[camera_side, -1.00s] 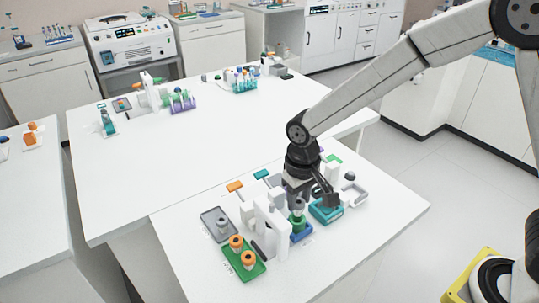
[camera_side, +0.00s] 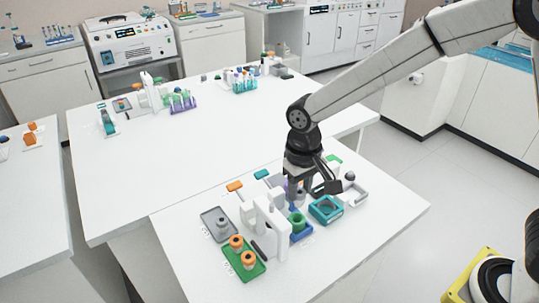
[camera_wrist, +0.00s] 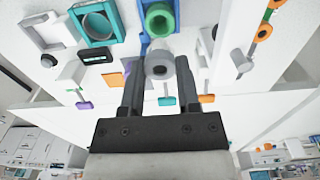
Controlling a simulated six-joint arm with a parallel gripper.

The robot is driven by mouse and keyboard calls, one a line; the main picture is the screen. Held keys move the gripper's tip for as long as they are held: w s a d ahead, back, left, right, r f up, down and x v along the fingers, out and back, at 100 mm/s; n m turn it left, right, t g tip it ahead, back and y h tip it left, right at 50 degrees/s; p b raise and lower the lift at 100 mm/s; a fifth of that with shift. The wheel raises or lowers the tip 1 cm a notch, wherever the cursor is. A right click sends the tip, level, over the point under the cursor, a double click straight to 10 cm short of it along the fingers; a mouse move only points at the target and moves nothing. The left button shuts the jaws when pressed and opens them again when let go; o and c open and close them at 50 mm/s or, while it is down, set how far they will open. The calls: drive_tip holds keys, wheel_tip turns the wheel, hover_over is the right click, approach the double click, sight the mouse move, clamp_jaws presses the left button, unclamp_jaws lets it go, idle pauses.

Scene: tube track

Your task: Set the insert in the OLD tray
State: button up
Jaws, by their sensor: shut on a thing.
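My gripper (camera_wrist: 163,88) is shut on a grey cylindrical insert (camera_wrist: 159,68) with a dark hole in its end. In the side view my gripper (camera_side: 299,196) is above the blue tray (camera_side: 302,234), and the insert is mostly hidden there. A green ring-shaped holder (camera_side: 297,222) stands in the blue tray; its open bore shows in the wrist view (camera_wrist: 159,18). A grey tray (camera_side: 211,229) on the left holds another grey insert (camera_side: 222,224). A green tray (camera_side: 252,274) in front holds two orange-topped inserts (camera_side: 237,243). Tray labels are too small to read.
A white upright fixture (camera_side: 268,225) stands between the green and blue trays. A teal block with a round opening (camera_side: 325,209) and a pale open frame (camera_side: 355,194) are to the right. Orange (camera_side: 235,186) and teal tabs lie behind. The table's front right is clear.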

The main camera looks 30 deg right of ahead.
wheel_tip(320, 180, up, 4)
drive_tip(key=shift+w+a+r, duration=0.1)
drive_tip(key=shift+r, duration=0.15)
drive_tip(key=w+a, duration=1.4)
wheel_tip(320, 180, down, 8)
drive_tip(key=shift+w+a, duration=0.15)
idle(0.5)
drive_tip(key=shift+f, duration=0.15)
drive_tip(key=shift+f, duration=2.2)
drive_tip(key=shift+f, duration=0.15)
drive_tip(key=o, duration=1.1)
